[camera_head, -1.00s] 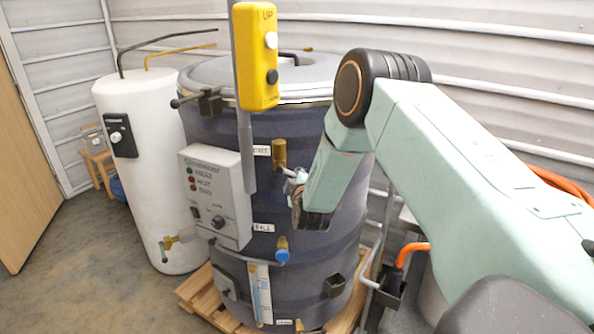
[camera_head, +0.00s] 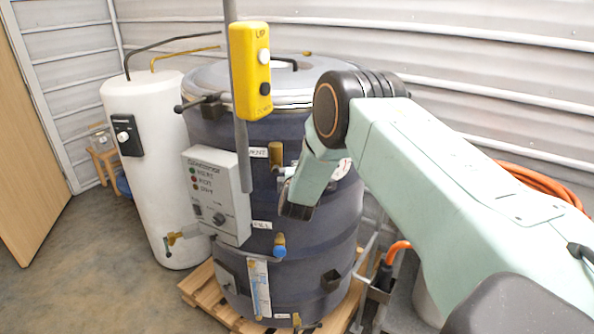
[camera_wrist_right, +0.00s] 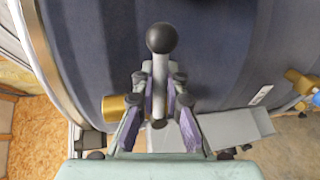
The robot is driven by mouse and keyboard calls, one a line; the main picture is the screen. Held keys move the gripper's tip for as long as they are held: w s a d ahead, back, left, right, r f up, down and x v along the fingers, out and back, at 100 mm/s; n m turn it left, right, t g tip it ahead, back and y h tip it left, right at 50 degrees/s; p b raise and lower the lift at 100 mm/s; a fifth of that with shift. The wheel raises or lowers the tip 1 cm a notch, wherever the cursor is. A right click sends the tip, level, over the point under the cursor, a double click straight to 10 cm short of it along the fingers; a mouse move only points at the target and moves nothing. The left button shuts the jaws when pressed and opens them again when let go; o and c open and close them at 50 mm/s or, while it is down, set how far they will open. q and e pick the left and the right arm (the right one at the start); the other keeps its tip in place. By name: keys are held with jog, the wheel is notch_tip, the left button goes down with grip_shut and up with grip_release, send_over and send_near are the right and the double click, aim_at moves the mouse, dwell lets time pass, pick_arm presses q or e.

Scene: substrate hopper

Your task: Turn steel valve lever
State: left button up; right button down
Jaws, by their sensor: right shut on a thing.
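The steel valve lever (camera_wrist_right: 160,72) is a slim grey bar with a black ball knob (camera_wrist_right: 160,38), seen in the right wrist view. My right gripper (camera_wrist_right: 160,96) is shut on it, with a finger on each side and the knob beyond the fingertips. A brass valve body (camera_wrist_right: 118,107) lies just left of the fingers. In the head view the brass valve (camera_head: 276,153) sits on the front of the dark tank (camera_head: 320,235), and my right gripper (camera_head: 284,184) is just below it, small and partly hidden by my wrist. The lever is not clear there. My left gripper is out of view.
A grey control box (camera_head: 218,195) is left of the gripper. A yellow UP/DOWN pendant (camera_head: 250,70) hangs in front of the tank. A blue-handled tap (camera_head: 279,250) is lower down. A white cylinder (camera_head: 150,190) stands left. An orange hose (camera_head: 540,185) lies right.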

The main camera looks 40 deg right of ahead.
jog(key=shift+s+f, duration=0.1)
jog(key=shift+f, duration=0.15)
jog(key=c, duration=1.7)
grip_release()
jog(key=shift+a, duration=0.1)
jog(key=shift+c, duration=0.2)
jog(key=o, duration=0.3)
jog(key=shift+r, duration=0.25)
jog(key=shift+o, duration=0.2)
jog(key=v, duration=1.2)
